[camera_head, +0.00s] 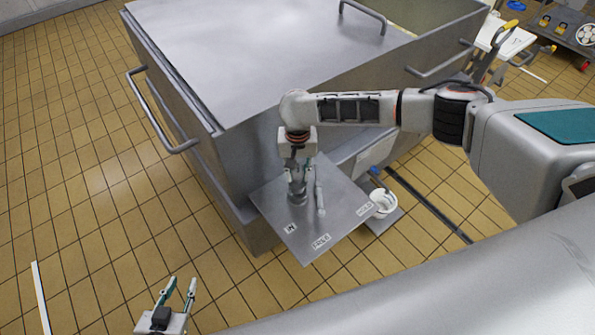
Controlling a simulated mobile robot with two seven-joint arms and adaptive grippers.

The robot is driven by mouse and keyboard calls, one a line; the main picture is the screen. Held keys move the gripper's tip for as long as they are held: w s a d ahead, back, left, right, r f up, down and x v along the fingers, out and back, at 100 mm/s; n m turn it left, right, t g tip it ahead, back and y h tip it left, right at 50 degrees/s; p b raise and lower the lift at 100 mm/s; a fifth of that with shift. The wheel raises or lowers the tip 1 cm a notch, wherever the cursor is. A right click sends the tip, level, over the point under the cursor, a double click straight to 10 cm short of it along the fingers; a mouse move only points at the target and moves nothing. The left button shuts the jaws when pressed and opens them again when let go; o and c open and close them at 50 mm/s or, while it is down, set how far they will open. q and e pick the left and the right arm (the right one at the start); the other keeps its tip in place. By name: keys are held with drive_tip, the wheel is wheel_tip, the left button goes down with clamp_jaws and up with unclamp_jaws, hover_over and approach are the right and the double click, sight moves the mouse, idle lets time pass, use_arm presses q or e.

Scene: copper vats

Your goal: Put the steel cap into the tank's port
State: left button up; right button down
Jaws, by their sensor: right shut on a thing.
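My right gripper (298,178) points down over a square grey metal plate (273,205) beside the tank. It is shut on a small round grey metal piece (297,197), which looks like the steel cap, low over the plate near the "IN" label. I cannot tell whether the piece touches the plate. The large steel tank (235,60) fills the upper middle. I cannot make out its port. My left gripper (180,288) is at the bottom left, open and empty, with its fingers apart over the floor.
A slim grey metal rod-like thing (320,200) is just right of the held piece. The plate has "IN", "FREE" and "HOLD" labels. A white cup-like thing (383,202) is right of the plate. Handles (160,115) stick out from the tank.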

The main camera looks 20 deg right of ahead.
sight(298, 183)
drive_tip(key=shift+f, duration=1.25)
drive_tip(key=shift+f+b, duration=0.3)
drive_tip(key=shift+b, duration=0.05)
drive_tip(key=shift+f, duration=0.95)
idle(0.5)
drive_tip(key=c, duration=1.6)
unclamp_jaws()
